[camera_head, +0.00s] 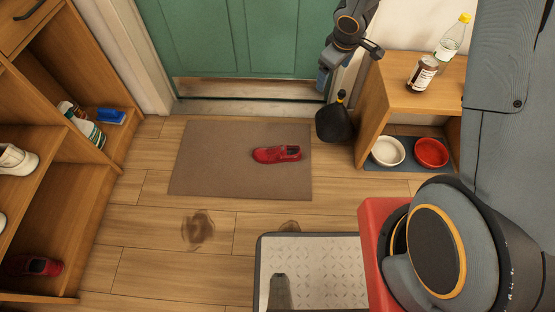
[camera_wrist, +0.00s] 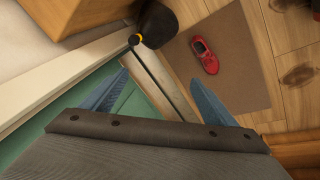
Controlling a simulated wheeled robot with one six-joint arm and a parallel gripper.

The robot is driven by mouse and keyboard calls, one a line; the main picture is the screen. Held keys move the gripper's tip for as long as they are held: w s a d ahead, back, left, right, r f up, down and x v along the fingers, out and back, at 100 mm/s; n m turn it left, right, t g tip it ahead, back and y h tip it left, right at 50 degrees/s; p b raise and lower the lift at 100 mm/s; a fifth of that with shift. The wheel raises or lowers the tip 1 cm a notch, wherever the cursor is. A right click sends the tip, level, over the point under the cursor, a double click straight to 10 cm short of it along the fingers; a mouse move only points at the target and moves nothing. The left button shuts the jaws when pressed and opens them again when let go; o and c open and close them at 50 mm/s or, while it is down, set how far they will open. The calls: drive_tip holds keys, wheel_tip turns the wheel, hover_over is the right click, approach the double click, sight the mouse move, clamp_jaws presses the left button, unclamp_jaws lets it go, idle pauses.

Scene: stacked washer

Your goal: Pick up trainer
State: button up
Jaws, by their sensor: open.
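A red trainer (camera_head: 277,155) lies on the brown doormat (camera_head: 215,165) in front of the green door. It also shows in the wrist view (camera_wrist: 205,56), above the right finger in the picture. My gripper (camera_head: 322,80) is up by the right side of the door, beyond the mat and well apart from the trainer. In the wrist view its two blue fingers (camera_wrist: 158,97) are spread wide, with nothing between them but door and threshold behind. The trainer is fully visible.
A dark rounded object (camera_head: 334,122) with a yellow top stands between mat and wooden shelf (camera_head: 372,115). The shelf holds bottles (camera_head: 422,72), a white bowl (camera_head: 387,151) and a red bowl (camera_head: 431,152). A left rack (camera_head: 95,178) holds shoes and bottles. Floor around the mat has dark stains.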

drive_tip(key=w+a+f+n+y+b, duration=0.1)
drive_tip(key=w+a+f+n+b, duration=0.2)
drive_tip(key=f, duration=0.7)
drive_tip(key=w+a+f+n+y+b, duration=0.15)
drive_tip(key=a+f+b, duration=0.35)
drive_tip(key=f, duration=0.6)
drive_tip(key=n+g+y+b, duration=0.1)
drive_tip(key=n+g+b, duration=0.1)
drive_tip(key=b, duration=0.3)
hover_over(280, 149)
drive_tip(key=w+d, duration=0.3)
drive_tip(key=d, duration=0.2)
wheel_tip(280, 149, down, 9)
drive_tip(key=s+a+f+b, duration=0.1)
drive_tip(key=f+b, duration=0.1)
drive_tip(key=f, duration=0.2)
drive_tip(key=s+a+f+n+g+y+b, duration=0.1)
drive_tip(key=f, duration=0.4)
drive_tip(key=s+a+f+n+g+b, duration=0.1)
drive_tip(key=a+f+b, duration=0.1)
drive_tip(key=f, duration=0.2)
drive_tip(key=shift+s+f+n+b, duration=0.1)
drive_tip(key=shift+f+n+b, duration=0.15)
drive_tip(key=shift+f+b, duration=0.1)
drive_tip(key=shift+b+x, duration=1.9)
drive_tip(key=shift+x, duration=1.1)
drive_tip(key=shift+a+r, duration=0.1)
drive_tip(key=c, duration=1.3)
